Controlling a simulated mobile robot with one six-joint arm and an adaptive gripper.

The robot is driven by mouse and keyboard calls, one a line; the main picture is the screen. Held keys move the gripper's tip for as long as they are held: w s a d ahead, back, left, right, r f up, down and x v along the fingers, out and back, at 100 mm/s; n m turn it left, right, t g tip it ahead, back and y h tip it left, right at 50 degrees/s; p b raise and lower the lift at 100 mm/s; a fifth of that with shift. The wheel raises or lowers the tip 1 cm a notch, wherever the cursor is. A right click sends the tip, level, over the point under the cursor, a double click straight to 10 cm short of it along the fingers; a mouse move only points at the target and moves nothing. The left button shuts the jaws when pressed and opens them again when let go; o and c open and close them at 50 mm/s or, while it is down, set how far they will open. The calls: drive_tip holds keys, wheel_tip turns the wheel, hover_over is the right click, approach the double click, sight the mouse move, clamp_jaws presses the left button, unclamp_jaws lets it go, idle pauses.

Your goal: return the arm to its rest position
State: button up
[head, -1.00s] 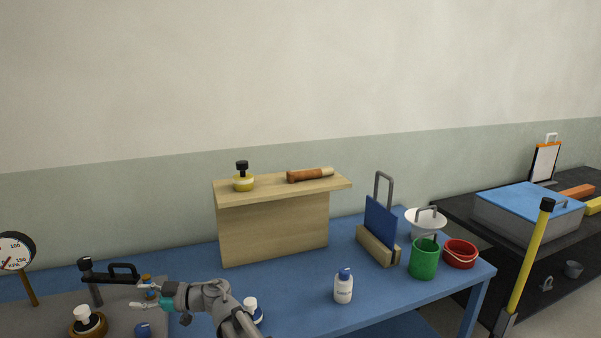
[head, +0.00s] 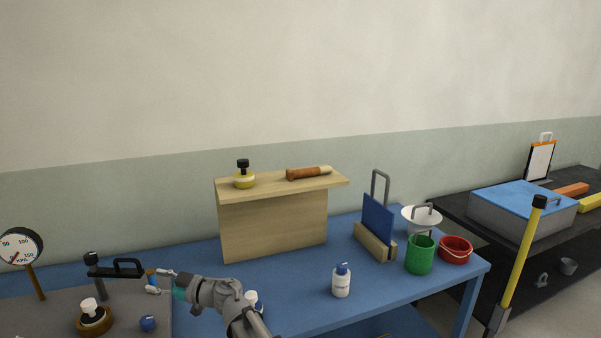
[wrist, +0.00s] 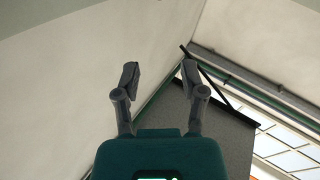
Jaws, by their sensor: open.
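My gripper (head: 156,282) is at the lower left of the head view, above the blue table (head: 290,318) near the grey board (head: 40,318). Its fingers point left, close to the black handle (head: 118,268). In the wrist view my gripper (wrist: 128,85) has its two fingers apart with nothing between them. Behind them that view shows only wall, ceiling and a window, so the wrist camera looks upward. My arm runs from the gripper down to the bottom edge of the head view.
A white bottle (head: 254,302) is partly hidden behind my arm. Another bottle (head: 341,280) stands right of it. A wooden stand (head: 272,225), a green cup (head: 419,256) and a red bucket (head: 455,250) are farther off. A gauge (head: 20,246) and a blue ball (head: 148,323) are at left.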

drive_tip(key=w+d+r+m+t+h+p, duration=0.1)
drive_tip(key=w+d+m+t+h, duration=0.4)
drive_tip(key=d, duration=0.3)
drive_tip(key=w+d+r+m+t+h+p, duration=0.15)
drive_tip(key=w+d+m+t, duration=0.25)
drive_tip(key=w+d+t, duration=0.4)
drive_tip(key=w+d+f+m+h+p, duration=0.15)
drive_tip(key=d+m+h, duration=0.3)
drive_tip(key=d, duration=0.45)
drive_tip(key=w+d+f+m+h+b, duration=0.1)
drive_tip(key=d+f+m+h, duration=0.15)
drive_tip(key=d+h, duration=0.5)
drive_tip(key=s+d+f+m+g+h+p, duration=0.15)
drive_tip(key=s+d+f+g, duration=0.25)
drive_tip(key=d, duration=0.4)
drive_tip(key=s+d+f+m+g+h+p, duration=0.15)
drive_tip(key=s+d+f+g, duration=0.25)
drive_tip(key=d, duration=0.4)
drive_tip(key=s+d+f+g+y, duration=0.1)
drive_tip(key=s+d+g, duration=0.1)
drive_tip(key=s+g, duration=0.2)
drive_tip(key=s+d+f+g+y+p, duration=0.1)
drive_tip(key=s+g, duration=0.3)
drive_tip(key=s, duration=0.7)
drive_tip(key=shift+s+d+f+y, duration=0.25)
drive_tip(key=shift+d+f+y, duration=0.2)
drive_tip(key=shift+d+f, duration=0.15)
